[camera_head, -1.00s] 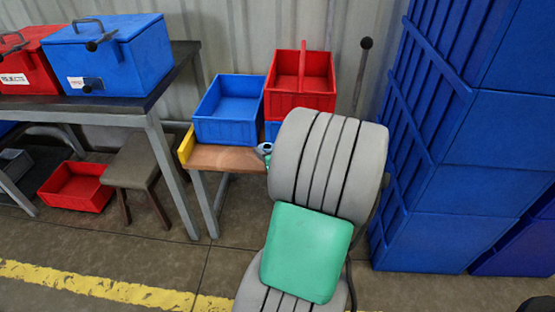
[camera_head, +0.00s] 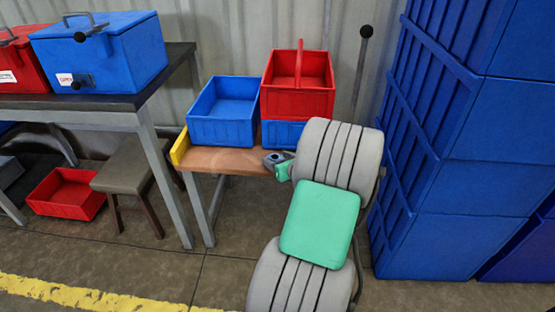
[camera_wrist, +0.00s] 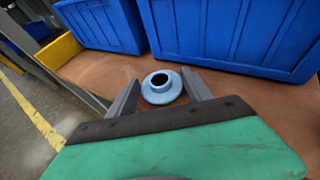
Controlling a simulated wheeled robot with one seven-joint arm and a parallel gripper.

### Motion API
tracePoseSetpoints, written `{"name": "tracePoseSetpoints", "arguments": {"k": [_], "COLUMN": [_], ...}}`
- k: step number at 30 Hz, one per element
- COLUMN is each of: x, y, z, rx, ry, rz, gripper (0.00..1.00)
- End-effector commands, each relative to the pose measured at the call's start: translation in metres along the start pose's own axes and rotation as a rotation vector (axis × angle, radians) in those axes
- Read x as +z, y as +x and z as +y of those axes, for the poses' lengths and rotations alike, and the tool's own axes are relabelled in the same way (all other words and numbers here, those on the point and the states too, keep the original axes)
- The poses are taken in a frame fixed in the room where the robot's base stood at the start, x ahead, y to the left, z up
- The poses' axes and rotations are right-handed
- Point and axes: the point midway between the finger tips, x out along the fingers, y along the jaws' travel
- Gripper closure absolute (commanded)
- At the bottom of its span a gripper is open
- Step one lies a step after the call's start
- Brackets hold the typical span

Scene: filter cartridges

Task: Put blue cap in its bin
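The blue cap (camera_wrist: 162,88), a round flanged piece with a dark hole, sits between the two fingers of my gripper (camera_wrist: 161,82) in the wrist view, over the brown bench top. The fingers are spread to either side of its flange. Small gaps seem to show, but contact is hard to judge. In the head view my gripper (camera_head: 277,160) is at the bench's right end, partly hidden by my arm. An open blue bin (camera_head: 222,112) stands on the bench. A second blue bin (camera_head: 284,134) is under a red bin (camera_head: 298,98). Both blue bins show in the wrist view.
A dark table (camera_head: 100,98) at left carries a blue lidded box (camera_head: 105,55) and a red one. Tall blue crates (camera_head: 425,225) stand at right.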

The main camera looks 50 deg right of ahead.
Motion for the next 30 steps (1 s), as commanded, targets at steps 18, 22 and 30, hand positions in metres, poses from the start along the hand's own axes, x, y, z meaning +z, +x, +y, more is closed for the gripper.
{"name": "tracePoseSetpoints", "arguments": {"k": [18,22,30], "x": [0.005,0.008,0.006], "y": [-0.011,-0.040,-0.106], "z": [-0.001,-0.002,-0.002], "rx": [-0.002,-0.005,-0.004], "ry": [0.001,0.004,0.004], "rz": [0.001,0.000,0.001], "gripper": [0.20,0.20,0.20]}}
